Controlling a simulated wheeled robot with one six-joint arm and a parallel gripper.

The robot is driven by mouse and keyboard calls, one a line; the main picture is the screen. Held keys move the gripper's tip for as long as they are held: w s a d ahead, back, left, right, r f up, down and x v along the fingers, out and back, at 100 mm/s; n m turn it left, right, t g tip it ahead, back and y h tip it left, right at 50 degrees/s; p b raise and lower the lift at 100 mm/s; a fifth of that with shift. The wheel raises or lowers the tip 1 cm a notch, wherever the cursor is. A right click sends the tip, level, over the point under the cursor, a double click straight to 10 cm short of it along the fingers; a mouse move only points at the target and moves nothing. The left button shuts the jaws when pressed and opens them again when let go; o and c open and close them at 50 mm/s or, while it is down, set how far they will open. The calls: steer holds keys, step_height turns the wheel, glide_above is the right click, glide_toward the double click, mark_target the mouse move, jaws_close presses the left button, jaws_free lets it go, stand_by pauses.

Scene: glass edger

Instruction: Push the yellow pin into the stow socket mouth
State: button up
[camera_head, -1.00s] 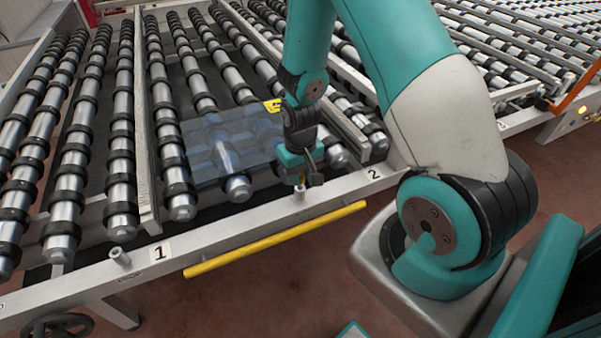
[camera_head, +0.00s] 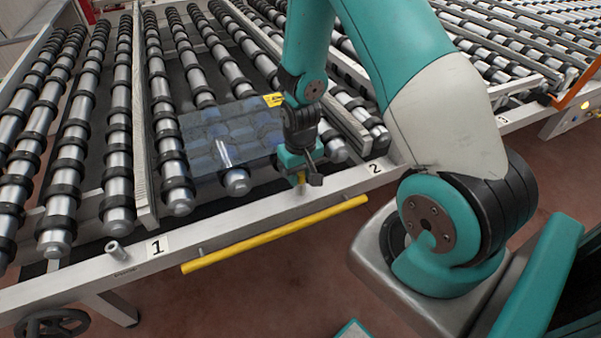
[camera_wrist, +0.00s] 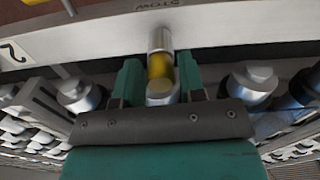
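In the wrist view the yellow pin (camera_wrist: 160,66) is between the two green fingers of my gripper (camera_wrist: 161,75), which are closed close on either side of it. The pin is in line with the grey metal stow socket (camera_wrist: 160,40), and its far end meets the mouth. I cannot tell how deep it sits. In the head view my gripper (camera_head: 302,178) is low over the front rail near label 2, with a bit of the yellow pin (camera_head: 301,183) below it. The socket is mostly hidden there.
The pale front rail (camera_head: 215,222) carries a second grey socket (camera_head: 116,251) by label 1. A yellow bar (camera_head: 270,236) runs along the rail's front. A glass sheet (camera_head: 225,140) lies on the rollers behind my gripper. Roller ends (camera_wrist: 250,84) flank the fingers.

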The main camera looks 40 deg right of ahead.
steer(key=shift+o, duration=1.4)
step_height(320, 180, up, 18)
steer(key=b, duration=0.2)
steer(key=shift+f, duration=0.25)
